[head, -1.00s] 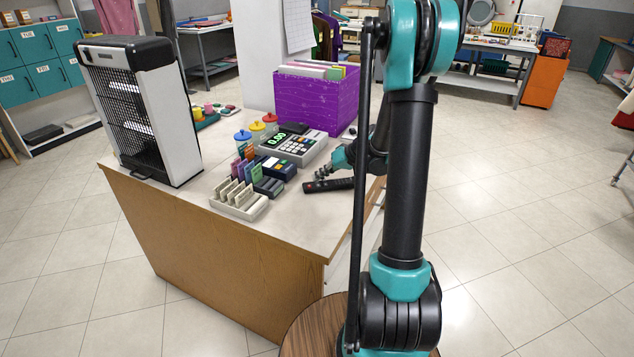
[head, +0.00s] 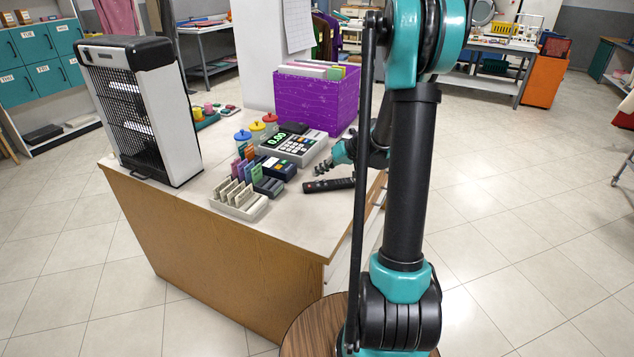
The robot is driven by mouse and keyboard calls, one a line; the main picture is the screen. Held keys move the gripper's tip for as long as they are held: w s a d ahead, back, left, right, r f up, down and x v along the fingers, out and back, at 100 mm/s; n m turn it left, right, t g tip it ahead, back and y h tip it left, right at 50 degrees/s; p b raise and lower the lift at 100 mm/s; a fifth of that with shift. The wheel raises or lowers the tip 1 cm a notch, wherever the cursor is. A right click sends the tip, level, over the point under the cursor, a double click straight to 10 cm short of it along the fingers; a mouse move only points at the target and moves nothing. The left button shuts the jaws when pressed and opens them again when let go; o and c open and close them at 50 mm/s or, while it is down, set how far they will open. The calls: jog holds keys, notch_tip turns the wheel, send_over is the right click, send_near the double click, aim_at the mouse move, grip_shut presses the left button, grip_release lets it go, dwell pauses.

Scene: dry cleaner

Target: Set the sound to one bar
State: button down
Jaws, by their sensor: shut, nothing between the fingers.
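A black remote control (head: 326,185) lies on the counter near its right edge. Its far right end is hidden behind my arm. A small red mark shows near its left end. My gripper (head: 320,170) is shut and empty. It is just above or behind the remote in the picture, with its fingertips pointing left; a small gap shows between them and the remote. No sound bars can be made out in this view.
On the counter (head: 285,225), a till (head: 298,146), a card terminal (head: 278,167) and a grey slotted rack (head: 238,198) stand left of the remote. A purple file box (head: 315,100) stands behind and a heater (head: 140,110) at far left. The counter's front right is clear.

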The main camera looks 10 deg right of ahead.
aim_at(319, 182)
jog(key=shift+r, duration=2.25)
jog(key=s+d+f+m+h, duration=0.1)
jog(key=s+f+h, duration=0.1)
jog(key=s, duration=0.8)
jog(key=s+d+f+m+h, duration=0.1)
jog(key=s+f+h, duration=0.1)
jog(key=s, duration=0.8)
jog(key=s+d+f+m+h, duration=0.1)
jog(key=s+h, duration=0.3)
jog(key=s, duration=0.6)
jog(key=shift+d+f, duration=0.15)
jog(key=shift+f, duration=0.75)
